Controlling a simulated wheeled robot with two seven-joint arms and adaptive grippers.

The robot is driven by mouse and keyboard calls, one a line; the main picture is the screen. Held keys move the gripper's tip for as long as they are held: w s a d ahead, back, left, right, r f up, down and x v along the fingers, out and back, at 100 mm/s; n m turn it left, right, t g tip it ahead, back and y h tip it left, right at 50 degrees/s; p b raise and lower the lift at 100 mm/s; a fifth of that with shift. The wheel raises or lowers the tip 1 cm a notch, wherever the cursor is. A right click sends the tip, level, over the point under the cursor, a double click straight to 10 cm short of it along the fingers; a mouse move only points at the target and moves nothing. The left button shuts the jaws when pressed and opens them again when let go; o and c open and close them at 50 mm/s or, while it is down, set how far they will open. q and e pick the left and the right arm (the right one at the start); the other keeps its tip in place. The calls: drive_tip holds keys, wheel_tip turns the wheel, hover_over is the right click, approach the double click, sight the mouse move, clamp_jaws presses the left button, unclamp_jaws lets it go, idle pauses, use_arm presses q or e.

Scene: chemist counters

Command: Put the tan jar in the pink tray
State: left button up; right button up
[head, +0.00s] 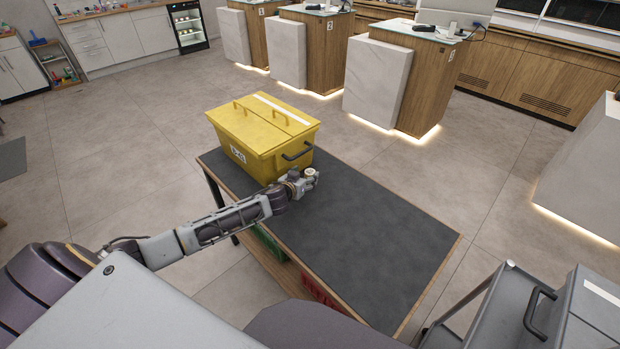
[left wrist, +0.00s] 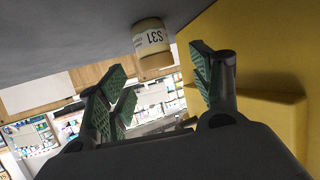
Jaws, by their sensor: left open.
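The tan jar (head: 310,172), small and pale-lidded, stands on the dark table top (head: 360,240) close to the yellow box, partly hidden by my left gripper (head: 300,182). In the left wrist view the jar (left wrist: 151,42) appears upside down, with a label reading S31. It lies just beyond and between the spread green-padded fingers of my left gripper (left wrist: 160,78). The fingers are open and do not visibly touch it. I see no pink tray in either view. My right gripper is out of view.
A large yellow lidded box (head: 262,135) stands at the table's far left end, right beside the gripper; its wall (left wrist: 265,60) fills the left wrist view's right side. Green (head: 270,245) and red (head: 318,292) crates sit below the table top. The table's right half is clear.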

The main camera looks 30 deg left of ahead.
sight(308, 174)
use_arm(q)
drive_tip(key=shift+w, duration=0.15)
use_arm(e)
drive_tip(key=shift+a, duration=0.1)
use_arm(q)
drive_tip(key=shift+x, duration=0.95)
drive_tip(key=shift+w+d+f, duration=0.15)
drive_tip(key=shift+w+f, duration=0.05)
drive_tip(key=shift+w, duration=0.05)
drive_tip(key=shift+w+f, duration=0.25)
drive_tip(key=shift+w, duration=0.3)
drive_tip(key=shift+w+f, duration=0.2)
drive_tip(key=shift+w, duration=0.2)
drive_tip(key=shift+w+f, duration=0.1)
drive_tip(key=shift+w, duration=0.1)
use_arm(e)
drive_tip(key=shift+d, duration=0.3)
drive_tip(key=shift+a, duration=0.15)
